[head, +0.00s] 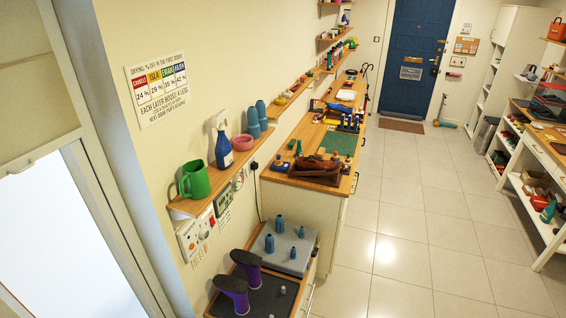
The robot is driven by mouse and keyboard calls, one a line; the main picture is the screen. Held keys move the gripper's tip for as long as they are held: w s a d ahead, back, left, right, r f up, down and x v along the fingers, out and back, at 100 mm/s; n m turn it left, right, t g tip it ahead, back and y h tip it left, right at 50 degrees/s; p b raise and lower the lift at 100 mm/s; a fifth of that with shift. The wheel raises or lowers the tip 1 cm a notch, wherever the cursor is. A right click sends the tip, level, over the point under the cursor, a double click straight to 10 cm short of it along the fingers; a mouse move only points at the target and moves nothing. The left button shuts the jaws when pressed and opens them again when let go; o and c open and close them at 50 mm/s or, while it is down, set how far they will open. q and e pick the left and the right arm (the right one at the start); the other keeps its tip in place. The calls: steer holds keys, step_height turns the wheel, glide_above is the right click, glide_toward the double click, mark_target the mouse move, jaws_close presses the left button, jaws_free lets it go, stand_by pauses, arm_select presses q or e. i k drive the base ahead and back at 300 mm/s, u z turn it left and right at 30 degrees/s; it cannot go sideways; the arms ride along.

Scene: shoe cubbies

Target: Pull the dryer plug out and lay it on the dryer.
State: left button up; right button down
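A black plug (254,165) sits at a wall socket just above the left end of the far counter. Its dark cord (258,195) hangs down the wall toward a grey unit with upright blue pegs (297,262), which looks like the dryer. Where the cord ends is hidden. In front of it is a dark unit (262,299) with short grey pegs and a pair of purple-and-black boots (232,292) on it. I cannot tell whether the two units are one dryer. Neither of my grippers is in view.
A cluttered counter (325,185) stands beyond. The tiled floor (400,230) to the right is clear.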

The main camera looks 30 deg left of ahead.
mark_target(255, 165)
steer(key=z, duration=0.5)
steer(key=i, duration=1.55)
steer(key=z, duration=0.1)
